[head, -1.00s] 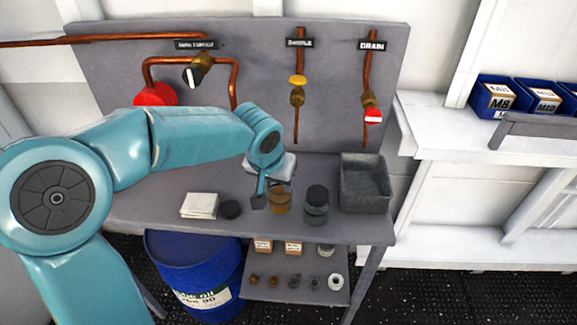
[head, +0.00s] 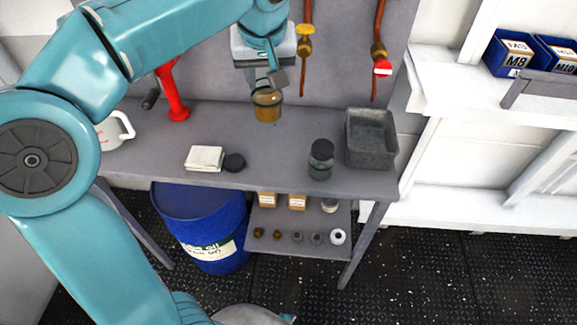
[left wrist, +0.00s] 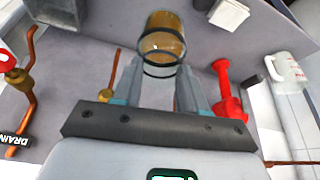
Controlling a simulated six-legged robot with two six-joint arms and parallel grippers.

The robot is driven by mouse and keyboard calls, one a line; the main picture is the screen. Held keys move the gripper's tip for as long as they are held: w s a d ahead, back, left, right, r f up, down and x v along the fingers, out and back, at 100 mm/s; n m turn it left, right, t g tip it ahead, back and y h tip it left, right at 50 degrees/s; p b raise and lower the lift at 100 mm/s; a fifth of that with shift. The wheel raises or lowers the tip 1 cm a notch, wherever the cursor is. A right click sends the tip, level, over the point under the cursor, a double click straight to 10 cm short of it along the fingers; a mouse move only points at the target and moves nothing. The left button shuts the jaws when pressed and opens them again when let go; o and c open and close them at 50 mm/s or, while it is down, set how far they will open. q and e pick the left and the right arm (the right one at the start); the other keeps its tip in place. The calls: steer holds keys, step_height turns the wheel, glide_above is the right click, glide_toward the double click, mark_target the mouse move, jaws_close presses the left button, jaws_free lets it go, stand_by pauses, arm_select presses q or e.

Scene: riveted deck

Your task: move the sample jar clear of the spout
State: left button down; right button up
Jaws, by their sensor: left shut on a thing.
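The sample jar (head: 267,108) is clear glass with amber liquid, held upright above the bench. My left gripper (head: 266,84) is shut on it; the left wrist view shows the jar (left wrist: 163,42) between the two fingers (left wrist: 158,78). The copper sample pipe (head: 302,72) with its yellow-handled valve (head: 304,44) comes down right of the jar in the head view. The jar is left of the pipe's lower end; their distance in depth is hard to tell. A black lid (head: 234,162) lies on the bench. My right gripper is not in view.
A dark-lidded jar (head: 320,160) and a grey tray (head: 371,140) stand on the bench's right. Folded cloths (head: 204,158) lie near the lid. A red device (head: 173,92) and a white jug (head: 116,130) are to the left. The bench middle (head: 275,155) is clear.

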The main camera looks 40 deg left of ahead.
arm_select(q)
steer(key=w+d+f+b, duration=0.1)
steer(key=f, duration=0.8)
steer(key=w+d+f+b, duration=0.1)
steer(key=d+f+b, duration=0.1)
steer(key=f, duration=0.7)
steer(key=shift+w+m, duration=0.4)
steer(key=shift+f+b, duration=0.3)
steer(key=shift+b, duration=0.15)
steer(key=c, duration=0.6)
jaws_free()
steer(key=shift+r, duration=0.1)
